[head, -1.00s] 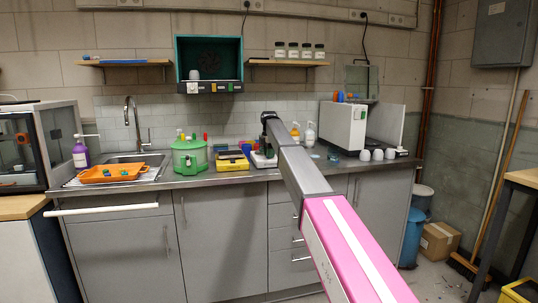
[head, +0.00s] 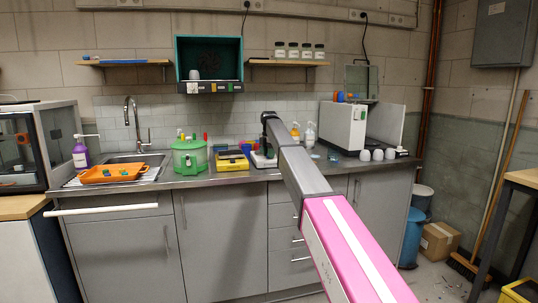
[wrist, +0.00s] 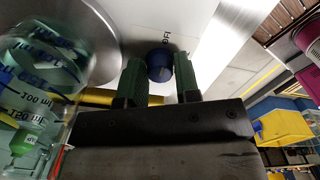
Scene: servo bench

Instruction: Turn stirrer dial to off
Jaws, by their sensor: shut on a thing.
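The stirrer (head: 260,161) is a pale low box on the counter, partly hidden by my arm in the head view. In the wrist view its white front panel (wrist: 215,58) fills the upper middle. A round dark-blue dial (wrist: 159,62) sits on the panel between the two green fingers of my gripper (wrist: 159,74). The gripper is shut on the dial, a finger on each side. Part of a printed label, apparently "OFF" (wrist: 167,40), shows just beyond the dial. The dial's pointer mark cannot be made out.
A clear beaker (wrist: 35,85) with printed markings is close on the left in the wrist view. A green round device (head: 189,157) and a yellow box (head: 232,163) stand left of the stirrer. Bottles (head: 310,135) stand to its right.

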